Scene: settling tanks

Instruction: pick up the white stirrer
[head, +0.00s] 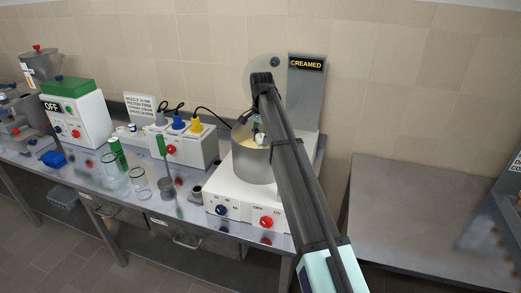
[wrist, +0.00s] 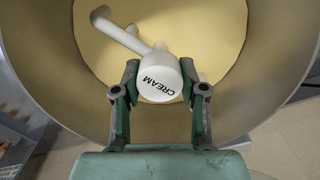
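The white stirrer (wrist: 160,77) stands in a metal pot of pale yellow cream. In the wrist view its round end, marked CREAM, faces the camera, and white arms reach out behind it over the cream. My gripper (wrist: 160,80) has one fingertip on each side of this end, very close to it or touching; I cannot tell if it grips. In the head view the pot (head: 252,165) sits on a white machine (head: 235,190) with a CREAMED sign, and my arm hides part of it. Only a small part of the stirrer shows there, by my gripper.
The pot wall (wrist: 285,70) surrounds my gripper closely. Left of the machine stand a white box (head: 185,150) with coloured knobs, glass beakers (head: 139,183) and green-capped tubes. A bare metal table (head: 430,215) lies to the right.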

